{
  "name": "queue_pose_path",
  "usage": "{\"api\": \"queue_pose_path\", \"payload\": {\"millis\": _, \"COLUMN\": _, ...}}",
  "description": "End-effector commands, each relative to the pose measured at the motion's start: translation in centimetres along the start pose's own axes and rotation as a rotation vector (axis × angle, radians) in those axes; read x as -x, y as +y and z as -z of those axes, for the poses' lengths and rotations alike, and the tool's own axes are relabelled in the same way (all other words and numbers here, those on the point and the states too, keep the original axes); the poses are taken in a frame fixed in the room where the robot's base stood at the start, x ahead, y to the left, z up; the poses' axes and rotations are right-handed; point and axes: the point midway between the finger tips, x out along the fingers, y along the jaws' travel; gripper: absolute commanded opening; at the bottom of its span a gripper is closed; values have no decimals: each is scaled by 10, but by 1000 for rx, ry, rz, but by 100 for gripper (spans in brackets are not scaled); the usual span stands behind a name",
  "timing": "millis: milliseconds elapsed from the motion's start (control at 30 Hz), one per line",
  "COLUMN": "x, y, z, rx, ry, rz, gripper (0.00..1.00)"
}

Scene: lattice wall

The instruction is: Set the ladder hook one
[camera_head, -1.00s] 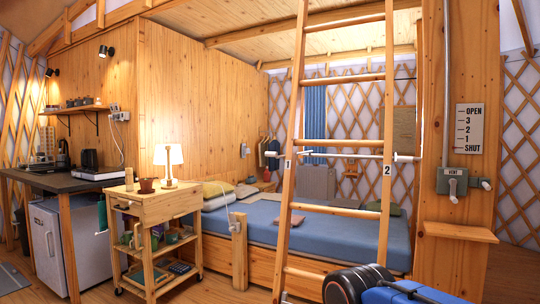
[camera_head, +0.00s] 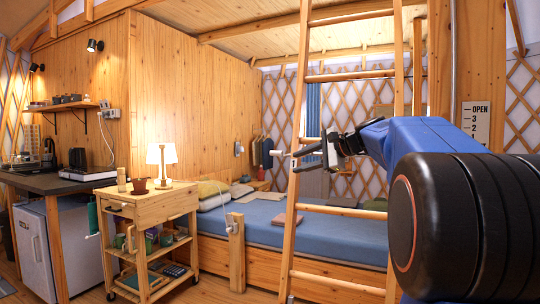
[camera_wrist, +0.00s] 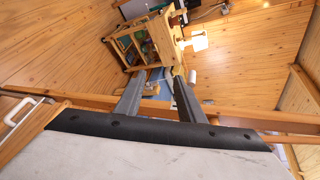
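The wooden ladder (camera_head: 298,190) leans upright in front of the bed. At its left rail, a white hook end (camera_head: 275,153) sticks out to the left, at the height where the "1" label stood; my gripper now covers that label. My gripper (camera_head: 304,152) is at this rail, its dark fingers pointing left towards the white end; contact cannot be told. In the wrist view my gripper (camera_wrist: 160,76) has its fingers spread, with a gap between the tips. A small white piece (camera_wrist: 193,77) shows just right of the right fingertip, perhaps the hook end.
The ladder rail (camera_wrist: 265,120) crosses the wrist view close to my fingers. A wooden cart (camera_head: 150,205) with a lamp (camera_head: 161,163) stands left, a bed (camera_head: 330,226) behind the ladder.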

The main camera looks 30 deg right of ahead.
Motion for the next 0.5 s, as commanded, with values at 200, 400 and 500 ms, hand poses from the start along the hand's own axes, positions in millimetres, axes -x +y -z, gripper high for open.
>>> {"api": "queue_pose_path", "payload": {"millis": 200, "x": 23, "y": -58, "z": 40, "rx": -122, "ry": -19, "rz": 124, "gripper": 36}}
{"api": "queue_pose_path", "payload": {"millis": 400, "x": 19, "y": -67, "z": 44, "rx": -139, "ry": -28, "rz": 142, "gripper": 36}}
{"api": "queue_pose_path", "payload": {"millis": 500, "x": 6, "y": -68, "z": 44, "rx": -138, "ry": -29, "rz": 139, "gripper": 36}}
